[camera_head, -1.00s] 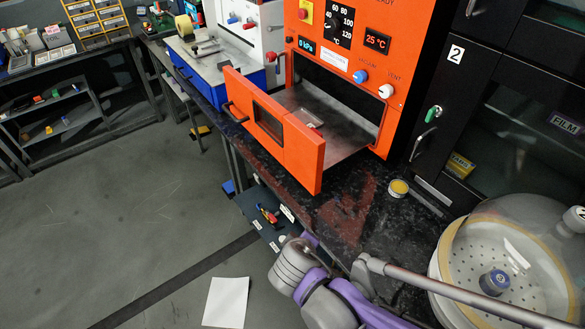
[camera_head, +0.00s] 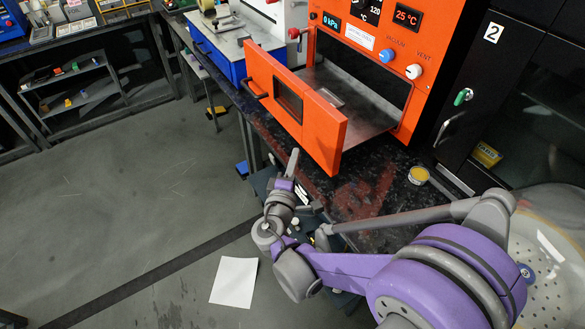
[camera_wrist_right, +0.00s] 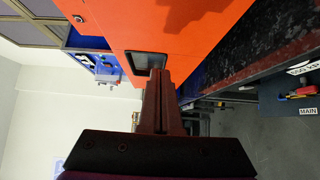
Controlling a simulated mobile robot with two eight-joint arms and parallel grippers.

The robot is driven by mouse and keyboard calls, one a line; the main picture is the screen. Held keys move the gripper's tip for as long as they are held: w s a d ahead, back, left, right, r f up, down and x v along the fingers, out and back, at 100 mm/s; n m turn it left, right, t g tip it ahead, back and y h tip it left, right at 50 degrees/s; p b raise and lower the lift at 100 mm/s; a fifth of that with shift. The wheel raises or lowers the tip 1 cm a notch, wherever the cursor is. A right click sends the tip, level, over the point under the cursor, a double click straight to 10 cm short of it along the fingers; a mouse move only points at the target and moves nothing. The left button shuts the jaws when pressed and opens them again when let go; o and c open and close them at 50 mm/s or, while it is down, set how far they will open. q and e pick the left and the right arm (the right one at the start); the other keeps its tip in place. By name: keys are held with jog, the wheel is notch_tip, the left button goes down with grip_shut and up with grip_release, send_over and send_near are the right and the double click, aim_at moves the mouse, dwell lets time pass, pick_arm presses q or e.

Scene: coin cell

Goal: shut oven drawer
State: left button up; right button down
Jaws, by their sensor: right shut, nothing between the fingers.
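The orange oven (camera_head: 395,60) stands on the dark speckled bench. Its drawer is pulled out, and the orange drawer front (camera_head: 290,105) with a dark window and a handle (camera_head: 255,88) stands away from the oven body. A grey tray surface with a small flat item lies behind the front. My right gripper (camera_head: 293,160) is shut and empty, pointing up just in front of and below the drawer front. In the right wrist view its fingers (camera_wrist_right: 158,85) overlap the orange front (camera_wrist_right: 185,35) near the window; contact cannot be told. My left gripper is not in view.
A yellow-filled small dish (camera_head: 419,175) sits on the bench right of the drawer. A black cabinet (camera_head: 480,90) stands to the right, with a clear-domed perforated vessel (camera_head: 545,260) at the lower right. The floor at left is open, with a white sheet (camera_head: 234,282).

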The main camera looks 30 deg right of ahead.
aim_at(313, 132)
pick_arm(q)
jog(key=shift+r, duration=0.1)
pick_arm(e)
jog(key=shift+w+d, duration=0.55)
jog(key=shift+d, duration=0.55)
jog(key=shift+w+d, duration=0.55)
jog(key=shift+d, duration=0.5)
jog(key=shift+w+d, duration=0.55)
jog(key=shift+d, duration=0.55)
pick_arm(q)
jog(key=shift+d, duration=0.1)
pick_arm(e)
jog(key=shift+d, duration=0.1)
